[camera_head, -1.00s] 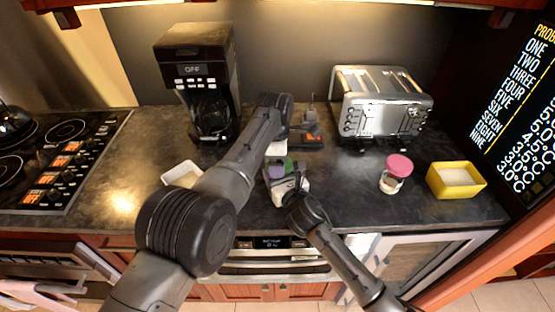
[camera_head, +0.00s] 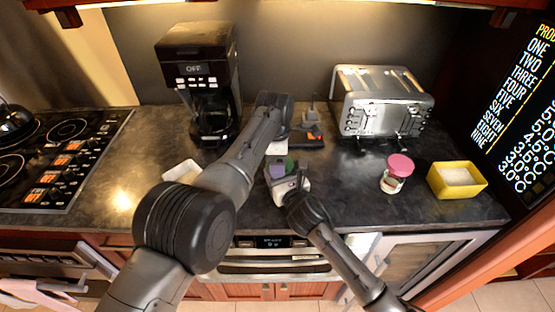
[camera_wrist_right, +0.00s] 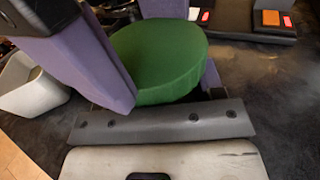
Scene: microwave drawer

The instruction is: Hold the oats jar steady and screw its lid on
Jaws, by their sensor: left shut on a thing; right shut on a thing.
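A green lid (camera_wrist_right: 160,60) sits between the purple fingers of my right gripper (camera_wrist_right: 150,75) in the right wrist view. My right gripper (camera_head: 282,170) comes in from the front there and is shut on the lid. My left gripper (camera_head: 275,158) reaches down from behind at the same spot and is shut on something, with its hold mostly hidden. The oats jar's body is not clearly visible, hidden by the lid and grippers. I cannot tell how the lid is seated.
A jar with a pink lid (camera_head: 400,165) and a yellow container (camera_head: 456,180) stand to the right. A toaster (camera_head: 383,105) and a coffee maker (camera_head: 200,85) stand behind. A pale container (camera_head: 181,172) is left, beside my left arm.

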